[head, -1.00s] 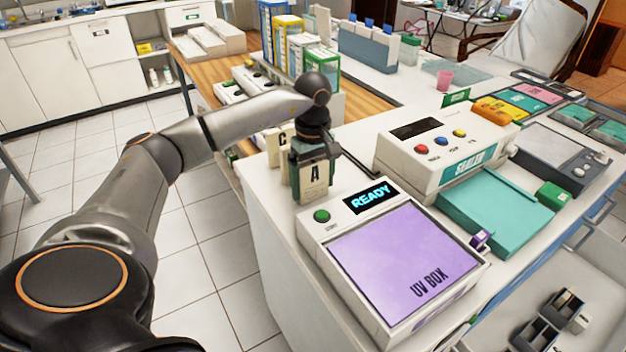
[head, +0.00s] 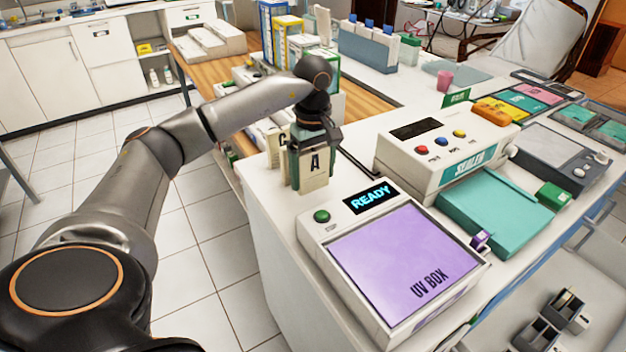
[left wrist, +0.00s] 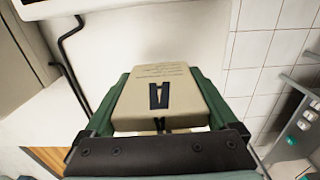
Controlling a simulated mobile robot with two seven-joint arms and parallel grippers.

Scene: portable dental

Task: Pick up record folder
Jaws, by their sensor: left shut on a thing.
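My right gripper is not in view.
The UV box (head: 405,262) with a "READY" display stands close in front. The sealer (head: 445,150) is to the right, with a teal pad (head: 495,210) before it. Other cream folders (head: 275,145) stand just behind and left. Tiled floor (head: 200,270) lies left of the counter.

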